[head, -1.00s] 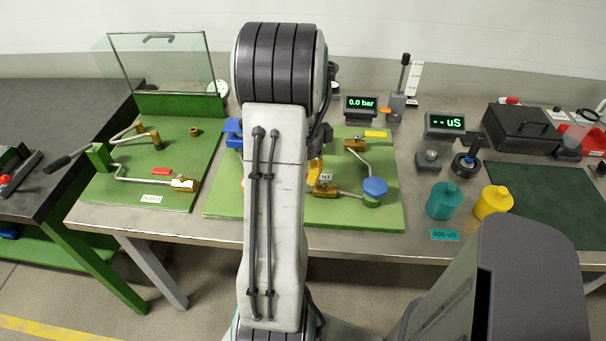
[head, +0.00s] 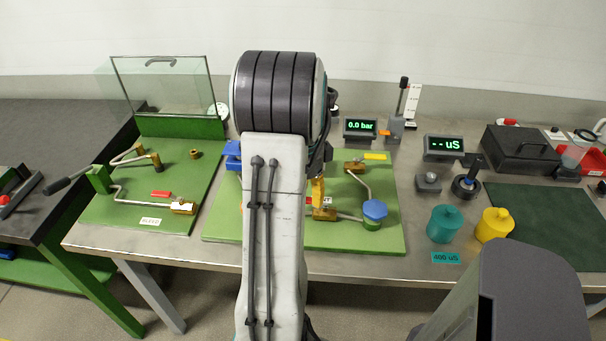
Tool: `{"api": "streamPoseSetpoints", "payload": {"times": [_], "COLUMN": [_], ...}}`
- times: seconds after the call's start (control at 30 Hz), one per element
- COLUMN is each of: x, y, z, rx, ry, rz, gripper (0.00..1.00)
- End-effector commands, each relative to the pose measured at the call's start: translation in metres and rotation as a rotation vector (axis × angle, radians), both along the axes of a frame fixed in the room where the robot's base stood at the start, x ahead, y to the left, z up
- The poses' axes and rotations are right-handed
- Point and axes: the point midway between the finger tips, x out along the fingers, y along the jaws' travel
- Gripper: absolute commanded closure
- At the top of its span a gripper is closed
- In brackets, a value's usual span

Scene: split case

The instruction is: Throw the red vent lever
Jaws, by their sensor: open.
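A red lever (head: 160,193) lies flat beside a brass valve (head: 184,207) on the left green board, near a label that seems to read BLEED (head: 150,221). On the middle green board, another brass valve (head: 323,214) shows just right of my arm, with a partly covered label beside it. A small reddish patch there is too hidden to make out. A yellow upright piece (head: 318,192) stands against my arm's edge; I cannot tell what it belongs to. My arm covers the middle of that board, and my gripper is hidden behind it.
A blue knob (head: 374,209) and a yellow lever (head: 375,156) are on the middle board's right. A display (head: 361,128) reads 0.0 bar. Teal (head: 445,224) and yellow (head: 494,226) pots stand right of the board. A clear panel (head: 162,88) rises behind the left board.

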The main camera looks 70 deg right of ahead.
Motion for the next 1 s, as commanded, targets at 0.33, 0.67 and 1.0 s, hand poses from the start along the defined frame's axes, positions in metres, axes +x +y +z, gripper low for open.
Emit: {"api": "streamPoseSetpoints", "payload": {"times": [0.33, 0.67, 1.0], "x": [0.000, 0.000, 0.000], "y": [-0.001, 0.000, 0.000], "z": [0.059, 0.098, 0.106], "rx": [-0.004, 0.000, 0.002], "ry": [-0.001, 0.000, 0.001], "rz": [0.000, -0.001, -0.001], "gripper": [0.44, 0.44, 0.44]}}
